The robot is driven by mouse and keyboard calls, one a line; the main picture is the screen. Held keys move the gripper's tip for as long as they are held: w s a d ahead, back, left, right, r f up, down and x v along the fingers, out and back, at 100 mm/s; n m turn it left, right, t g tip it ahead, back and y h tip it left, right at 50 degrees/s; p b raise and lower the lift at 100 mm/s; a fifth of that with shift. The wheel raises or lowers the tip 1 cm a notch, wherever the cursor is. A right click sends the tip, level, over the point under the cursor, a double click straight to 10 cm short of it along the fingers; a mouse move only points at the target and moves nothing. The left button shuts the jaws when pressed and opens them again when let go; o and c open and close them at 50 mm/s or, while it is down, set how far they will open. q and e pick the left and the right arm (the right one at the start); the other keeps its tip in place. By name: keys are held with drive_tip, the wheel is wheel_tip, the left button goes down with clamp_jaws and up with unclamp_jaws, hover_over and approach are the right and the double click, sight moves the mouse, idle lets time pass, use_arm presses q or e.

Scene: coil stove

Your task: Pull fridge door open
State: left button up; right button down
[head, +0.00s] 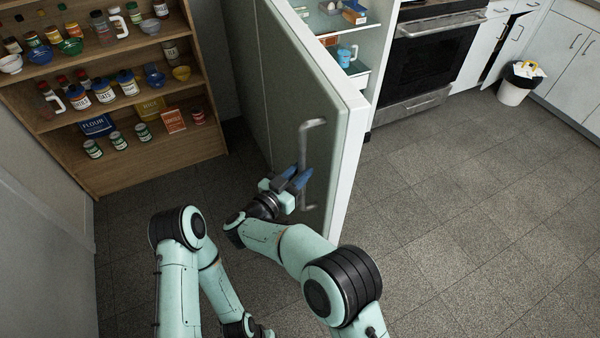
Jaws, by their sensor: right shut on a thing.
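The fridge door (290,95) is a pale grey-green panel with a white edge, standing ajar and swung out toward me. Its metal bar handle (313,124) is on the outer face near the free edge. My right gripper (297,181), with blue-grey fingers, is shut on the handle's lower middle part. The fingers hide that part of the bar. The fridge interior (345,22) shows behind the door, with shelves and some food items. My left arm is folded at the bottom, and its gripper fingers do not show.
A wooden shelf (213,143) with jars, cans and bowls stands left of the door. An oven (432,55) is right of the fridge. A white bin (513,92) stands by the cabinets (572,60). The tiled floor right of the door is clear.

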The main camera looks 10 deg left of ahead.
drive_tip(key=shift+w+a+r, duration=0.15)
drive_tip(key=shift+r, duration=0.2)
drive_tip(key=c, duration=1.4)
unclamp_jaws()
drive_tip(key=o, duration=0.4)
drive_tip(key=shift+w+f, duration=0.1)
use_arm(q)
drive_tip(key=shift+w+a, duration=0.1)
use_arm(e)
drive_tip(key=shift+f, duration=0.15)
